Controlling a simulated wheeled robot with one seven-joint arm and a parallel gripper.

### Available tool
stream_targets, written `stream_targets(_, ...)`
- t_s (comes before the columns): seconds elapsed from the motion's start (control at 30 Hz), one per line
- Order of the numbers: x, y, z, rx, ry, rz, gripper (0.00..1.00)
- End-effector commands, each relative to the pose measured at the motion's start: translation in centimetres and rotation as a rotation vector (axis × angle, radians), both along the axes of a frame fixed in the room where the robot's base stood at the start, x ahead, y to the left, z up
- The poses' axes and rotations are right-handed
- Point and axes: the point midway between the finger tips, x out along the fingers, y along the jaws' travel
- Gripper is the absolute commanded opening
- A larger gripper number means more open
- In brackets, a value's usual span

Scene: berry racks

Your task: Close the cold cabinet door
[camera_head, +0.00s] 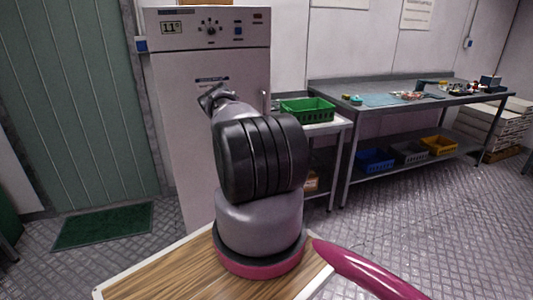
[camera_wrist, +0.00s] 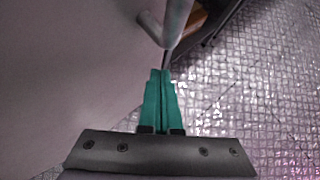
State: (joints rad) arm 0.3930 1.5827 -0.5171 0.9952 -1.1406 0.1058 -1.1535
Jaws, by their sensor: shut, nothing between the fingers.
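The cold cabinet (camera_head: 225,27) stands tall and pale behind my arm, with a display and knob on its top panel. Its door (camera_head: 180,110) is below that panel and looks about flush with it; my arm hides much of it, and I cannot tell whether a small gap remains. In the wrist view the door's pale face (camera_wrist: 70,70) fills the left side. The grey bar handle (camera_wrist: 175,25) is at top centre, just beyond my fingertips. My gripper (camera_wrist: 160,72) has teal fingers, shut and empty, close to the door's edge; contact is unclear. Its fingers are hidden in the head view.
A green crate (camera_head: 307,110) sits on a small table right of the cabinet. A long metal workbench (camera_head: 400,88) with tools runs along the back wall, with bins on its lower shelf. A green mat (camera_head: 103,226) lies at left. The patterned floor (camera_head: 430,220) at right is clear.

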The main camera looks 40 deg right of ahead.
Motion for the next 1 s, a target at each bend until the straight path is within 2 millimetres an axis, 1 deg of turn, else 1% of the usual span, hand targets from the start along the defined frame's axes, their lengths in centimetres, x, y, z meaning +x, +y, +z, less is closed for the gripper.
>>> stream_targets(0.17, -1.1, 0.2, 1.3, -0.003, 0.004, -0.005, 0.0)
stream_targets(0.27, -1.8, 0.6, 1.5, -0.001, 0.008, -0.002, 0.0)
stream_targets(0.4, -2.7, 1.0, 3.1, -0.005, 0.005, -0.003, 0.0)
stream_targets(0.57, -4.5, 1.7, 5.0, -0.004, 0.001, -0.007, 0.0)
stream_targets(0.7, -5.6, 2.1, 6.0, -0.001, 0.002, -0.009, 0.0)
stream_targets(1.0, -6.0, 2.2, 6.4, 0.0, 0.0, -0.007, 0.0)
